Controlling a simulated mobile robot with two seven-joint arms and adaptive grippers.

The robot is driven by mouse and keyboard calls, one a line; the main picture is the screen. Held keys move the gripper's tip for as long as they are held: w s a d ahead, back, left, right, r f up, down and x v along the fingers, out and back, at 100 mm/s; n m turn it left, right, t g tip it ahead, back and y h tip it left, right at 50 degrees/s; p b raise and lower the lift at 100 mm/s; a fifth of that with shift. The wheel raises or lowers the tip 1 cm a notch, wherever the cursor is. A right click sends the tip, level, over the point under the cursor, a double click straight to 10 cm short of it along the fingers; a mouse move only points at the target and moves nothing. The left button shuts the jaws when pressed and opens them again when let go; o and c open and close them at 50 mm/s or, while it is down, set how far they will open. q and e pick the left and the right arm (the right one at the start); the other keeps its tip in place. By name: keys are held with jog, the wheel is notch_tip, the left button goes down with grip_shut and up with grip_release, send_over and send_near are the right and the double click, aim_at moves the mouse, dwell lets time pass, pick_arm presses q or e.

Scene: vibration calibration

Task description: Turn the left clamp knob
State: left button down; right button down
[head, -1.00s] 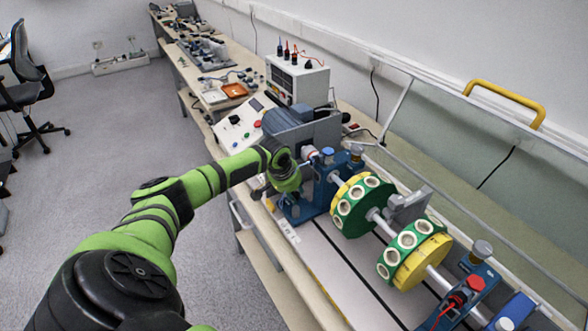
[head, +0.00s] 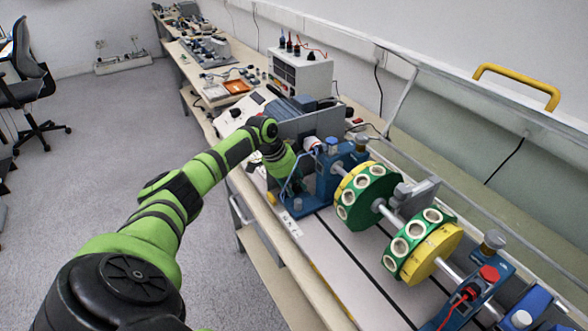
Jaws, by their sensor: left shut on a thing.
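The blue left bearing stand (head: 326,180) carries the near-motor end of the shaft. My left arm reaches in from the left, its green wrist bent down in front of the motor. My left gripper (head: 297,190) is low at the left side of the stand, small and partly hidden by the wrist. It is shut on what seems to be the left clamp knob (head: 298,204), a small pale knob at the stand's foot. The exact finger contact is too small to make out. My right gripper is out of view.
Green and yellow discs (head: 366,196) with holes sit on the shaft, with a second pair (head: 422,245) nearer. Another blue stand (head: 474,291) with a red knob is at lower right. A raised clear guard with a yellow handle (head: 517,84) stands behind. A white control box (head: 299,75) is beyond the motor.

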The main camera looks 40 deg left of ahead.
pick_arm(q)
jog(key=shift+w+a+r, duration=0.1)
dwell(0.3)
jog(key=c, duration=1.2)
grip_release()
jog(key=v, duration=1.2)
